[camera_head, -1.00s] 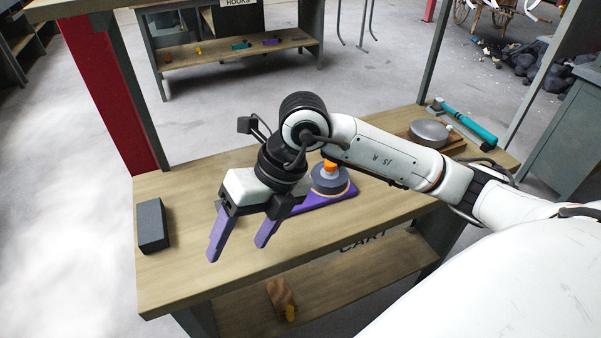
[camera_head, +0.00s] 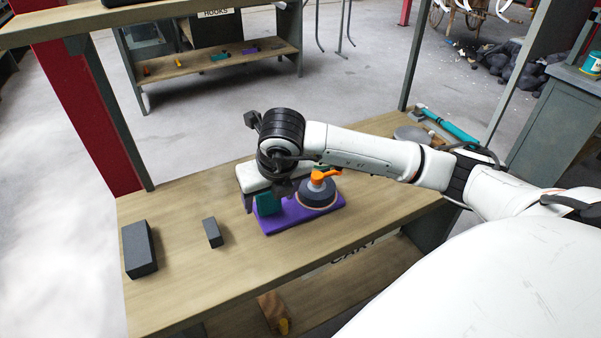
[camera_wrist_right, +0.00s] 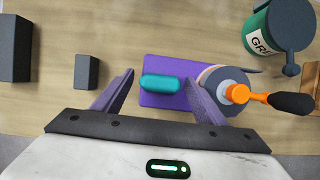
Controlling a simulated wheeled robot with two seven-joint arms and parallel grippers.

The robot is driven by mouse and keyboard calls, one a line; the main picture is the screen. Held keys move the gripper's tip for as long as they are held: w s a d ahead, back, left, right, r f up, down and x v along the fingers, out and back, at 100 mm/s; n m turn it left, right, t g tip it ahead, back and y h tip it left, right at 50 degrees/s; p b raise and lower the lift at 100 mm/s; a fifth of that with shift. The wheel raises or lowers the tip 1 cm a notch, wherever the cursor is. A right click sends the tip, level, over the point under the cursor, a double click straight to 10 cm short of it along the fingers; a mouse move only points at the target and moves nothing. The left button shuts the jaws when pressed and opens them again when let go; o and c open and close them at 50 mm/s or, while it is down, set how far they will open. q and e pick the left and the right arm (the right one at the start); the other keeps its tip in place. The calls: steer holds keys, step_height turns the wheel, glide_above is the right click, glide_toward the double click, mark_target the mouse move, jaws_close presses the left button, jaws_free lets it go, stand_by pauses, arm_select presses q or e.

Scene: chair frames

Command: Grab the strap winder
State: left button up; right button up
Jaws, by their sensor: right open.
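The strap winder has a purple base plate (camera_head: 330,200), an upright teal grip (camera_head: 268,204) and a grey round drum with an orange crank (camera_head: 324,176). It sits on the wooden bench. In the right wrist view, its teal grip (camera_wrist_right: 163,83) lies between my right gripper's two purple fingers (camera_wrist_right: 158,80), with the orange crank and its black knob (camera_wrist_right: 292,102) to the right. My right gripper (camera_head: 266,200) is open, pointing down over the grip, with visible gaps beside it; its fingers are mostly hidden in the head view. My left gripper is out of view.
A large dark block (camera_head: 139,250) and a small dark block (camera_head: 212,232) stand left on the bench (camera_head: 185,275). A green can (camera_wrist_right: 262,32) stands beyond the winder. A round grey item (camera_head: 410,134) and a teal tool (camera_head: 452,126) lie at the far right.

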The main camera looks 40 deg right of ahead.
steer(key=shift+w+f, duration=0.25)
steer(key=shift+f, duration=0.4)
steer(key=shift+r, duration=0.15)
steer(key=c, duration=1.6)
